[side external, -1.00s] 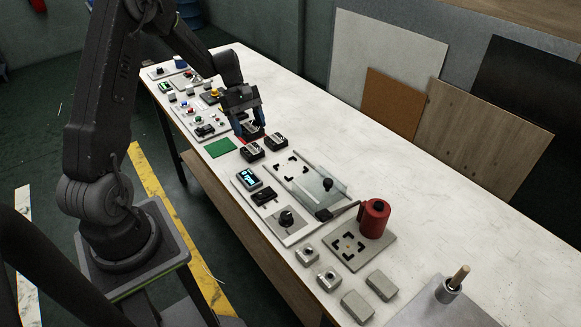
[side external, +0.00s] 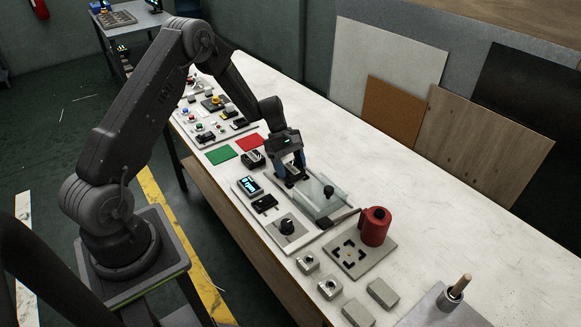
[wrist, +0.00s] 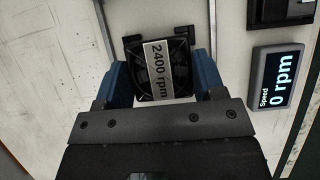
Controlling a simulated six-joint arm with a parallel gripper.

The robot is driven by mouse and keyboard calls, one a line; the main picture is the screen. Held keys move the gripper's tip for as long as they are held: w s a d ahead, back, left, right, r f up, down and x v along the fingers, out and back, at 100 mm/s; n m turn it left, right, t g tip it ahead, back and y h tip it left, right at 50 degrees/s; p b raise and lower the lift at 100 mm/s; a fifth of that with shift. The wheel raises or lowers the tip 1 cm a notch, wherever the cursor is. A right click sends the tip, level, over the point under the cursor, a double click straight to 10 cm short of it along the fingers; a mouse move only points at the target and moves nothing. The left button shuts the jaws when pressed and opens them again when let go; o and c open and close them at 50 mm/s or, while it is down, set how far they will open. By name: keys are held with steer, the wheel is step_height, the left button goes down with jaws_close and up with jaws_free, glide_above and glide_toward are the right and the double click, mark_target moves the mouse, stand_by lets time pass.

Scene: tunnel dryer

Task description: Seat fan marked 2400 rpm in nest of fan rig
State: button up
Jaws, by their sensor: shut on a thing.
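My gripper (side external: 291,175) is shut on the fan marked 2400 rpm (wrist: 180,75), a black square fan with a white label strip. In the side view the fan (side external: 292,181) is mostly hidden by the fingers, over the left end of the fan rig (side external: 270,213). In the wrist view two black corner brackets of the nest (wrist: 188,33) show just beyond the fan's upper edge. The other corners are hidden. I cannot tell whether the fan touches the nest floor. The rig's display (wrist: 278,82) reads Speed 0 rpm.
A clear duct (side external: 318,196) and a knob (side external: 287,226) stand on the rig beside my gripper. Another fan (side external: 252,159) sits to the left, near red (side external: 250,142) and green (side external: 221,156) mats. A red cylinder (side external: 375,227) stands to the right. The table's back is clear.

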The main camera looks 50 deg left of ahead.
steer(key=shift+f, duration=0.3)
steer(key=shift+f, duration=0.2)
steer(key=o, duration=0.9)
steer(key=shift+o, duration=0.2)
steer(key=shift+r, duration=0.1)
